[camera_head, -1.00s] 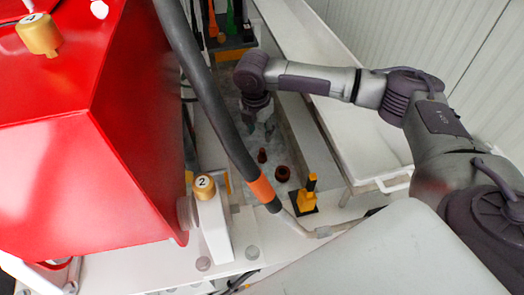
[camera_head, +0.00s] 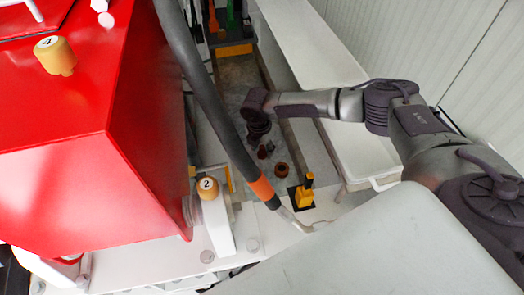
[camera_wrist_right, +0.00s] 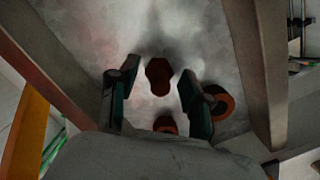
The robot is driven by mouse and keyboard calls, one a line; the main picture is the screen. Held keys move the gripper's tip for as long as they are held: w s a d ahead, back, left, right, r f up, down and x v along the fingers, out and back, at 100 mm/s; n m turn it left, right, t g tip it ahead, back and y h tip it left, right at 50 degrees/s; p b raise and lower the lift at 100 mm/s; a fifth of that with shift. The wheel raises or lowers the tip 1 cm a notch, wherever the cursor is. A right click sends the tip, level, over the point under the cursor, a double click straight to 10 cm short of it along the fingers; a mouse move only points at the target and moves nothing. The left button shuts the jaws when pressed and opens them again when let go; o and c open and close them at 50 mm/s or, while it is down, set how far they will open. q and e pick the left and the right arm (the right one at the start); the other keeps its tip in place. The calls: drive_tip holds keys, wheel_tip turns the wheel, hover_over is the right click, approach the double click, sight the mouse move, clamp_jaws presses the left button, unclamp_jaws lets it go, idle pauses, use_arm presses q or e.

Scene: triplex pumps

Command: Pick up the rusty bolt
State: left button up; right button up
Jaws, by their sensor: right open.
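A rusty bolt (camera_wrist_right: 159,76), dark reddish brown, shows between the fingers in the right wrist view. A second rusty piece (camera_wrist_right: 165,124) shows nearer the wrist, partly hidden by my gripper's body. In the head view, small rusty pieces (camera_head: 262,153) stand on the grey floor of a channel just below my right gripper (camera_head: 257,137). My right gripper is open, its two fingers apart on either side of the bolt in the wrist view (camera_wrist_right: 150,85). No finger visibly touches the bolt. My left gripper is not in view.
A rusty ring-like part (camera_head: 281,170) lies close by; it also shows outside the right finger (camera_wrist_right: 217,102). A thick dark hose (camera_head: 205,85) with an orange band crosses left of the gripper. A yellow-and-black piece (camera_head: 302,194) stands in front. A white ledge (camera_head: 320,60) borders the right.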

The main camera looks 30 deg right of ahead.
clamp_jaws()
drive_tip(key=shift+r, duration=0.1)
